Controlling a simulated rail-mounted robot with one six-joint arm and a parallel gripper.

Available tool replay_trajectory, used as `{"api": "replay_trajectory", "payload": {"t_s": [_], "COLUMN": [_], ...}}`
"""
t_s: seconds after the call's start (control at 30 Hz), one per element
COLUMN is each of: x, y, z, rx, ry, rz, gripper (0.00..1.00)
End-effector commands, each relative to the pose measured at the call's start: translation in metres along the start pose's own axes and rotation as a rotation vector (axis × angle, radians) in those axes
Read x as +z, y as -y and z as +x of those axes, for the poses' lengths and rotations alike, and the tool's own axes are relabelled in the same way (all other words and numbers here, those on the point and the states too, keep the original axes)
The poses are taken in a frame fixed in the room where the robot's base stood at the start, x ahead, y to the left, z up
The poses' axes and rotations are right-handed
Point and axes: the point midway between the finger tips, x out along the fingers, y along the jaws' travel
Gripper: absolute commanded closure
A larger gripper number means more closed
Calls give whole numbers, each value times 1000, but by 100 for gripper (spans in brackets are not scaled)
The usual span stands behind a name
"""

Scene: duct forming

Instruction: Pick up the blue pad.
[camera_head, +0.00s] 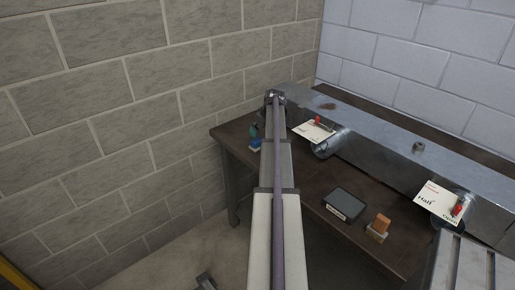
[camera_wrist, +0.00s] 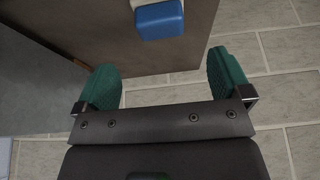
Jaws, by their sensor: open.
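The blue pad (camera_head: 255,144) sits at the left end of the dark brown table, close to the block wall. In the wrist view the blue pad (camera_wrist: 160,20) is near the top, beyond the fingertips and roughly between them in direction, with a pale part behind it. My gripper (camera_wrist: 167,78) has two green fingers set wide apart with nothing between them. In the head view my arm reaches out to the table's left end, and a green finger (camera_head: 256,131) shows just above the pad. The rest of my gripper is hidden behind the arm there.
A metal duct (camera_head: 385,140) runs along the back of the table (camera_head: 295,178), with white cards (camera_head: 314,132) and red-handled parts on it. A black box (camera_head: 345,203) and an orange block (camera_head: 381,224) stand at the front right. The block wall (camera_head: 150,110) is close on the left.

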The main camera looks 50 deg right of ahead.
Motion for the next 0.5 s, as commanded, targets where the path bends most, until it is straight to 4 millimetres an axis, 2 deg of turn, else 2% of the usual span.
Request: {"api": "replay_trajectory", "payload": {"t_s": [0.03,0.1,0.3,0.37,0.5], "x": [4,3,0,1,2], "y": [0,0,1,0,-1], "z": [23,35,38,48,79], "rx": [0,0,0,-1,-1], "ry": [0,0,0,1,1], "rz": [-1,-1,1,0,1], "gripper": [4,4,4,4,4]}}
